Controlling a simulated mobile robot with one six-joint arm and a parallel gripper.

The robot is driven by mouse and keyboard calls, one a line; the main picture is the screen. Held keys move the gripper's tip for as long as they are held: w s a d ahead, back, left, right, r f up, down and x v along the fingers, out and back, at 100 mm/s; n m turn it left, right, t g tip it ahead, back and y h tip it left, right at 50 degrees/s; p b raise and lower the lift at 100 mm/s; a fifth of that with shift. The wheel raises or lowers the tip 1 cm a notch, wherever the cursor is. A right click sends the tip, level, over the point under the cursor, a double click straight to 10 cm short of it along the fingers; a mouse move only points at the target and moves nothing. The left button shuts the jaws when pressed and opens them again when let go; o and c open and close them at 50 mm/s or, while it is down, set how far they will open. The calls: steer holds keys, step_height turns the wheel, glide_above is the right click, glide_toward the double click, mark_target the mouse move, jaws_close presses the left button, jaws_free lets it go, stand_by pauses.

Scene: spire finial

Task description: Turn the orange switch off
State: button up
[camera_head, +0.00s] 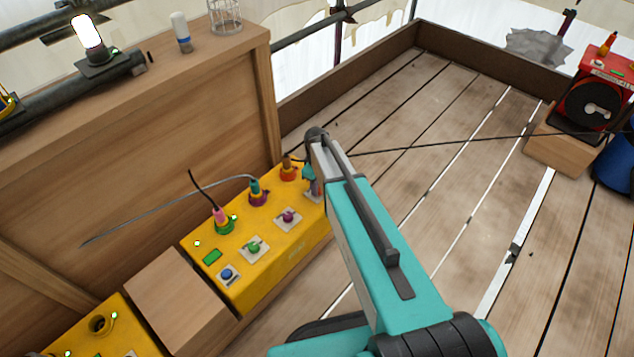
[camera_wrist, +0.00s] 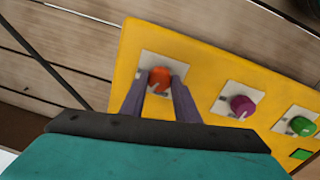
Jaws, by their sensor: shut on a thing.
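The orange switch (camera_wrist: 160,78) is a round knob on a white plate on the yellow panel in the wrist view. My gripper (camera_wrist: 160,88) has its two grey fingers on either side of the knob, shut on it. In the head view my gripper (camera_head: 312,185) is at the far right end of the yellow box (camera_head: 262,262), and my arm and gripper hide the orange switch there. The pointer position of the knob is hard to tell.
A purple knob (camera_head: 288,216), a green knob (camera_head: 252,246) and a blue button (camera_head: 227,274) sit along the same box. A wooden wall (camera_head: 150,130) rises behind. The plank floor at right is mostly clear.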

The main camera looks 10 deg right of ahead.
steer(key=n+p, duration=0.2)
steer(key=n, duration=0.2)
steer(key=shift+a+r, duration=0.1)
steer(key=shift+a, duration=0.05)
steer(key=shift+s+n+p, duration=0.1)
steer(key=shift+n+p, duration=0.2)
steer(key=shift+n, duration=0.5)
steer(key=shift+a, duration=0.1)
steer(key=o, duration=1)
steer(key=shift+o, duration=0.2)
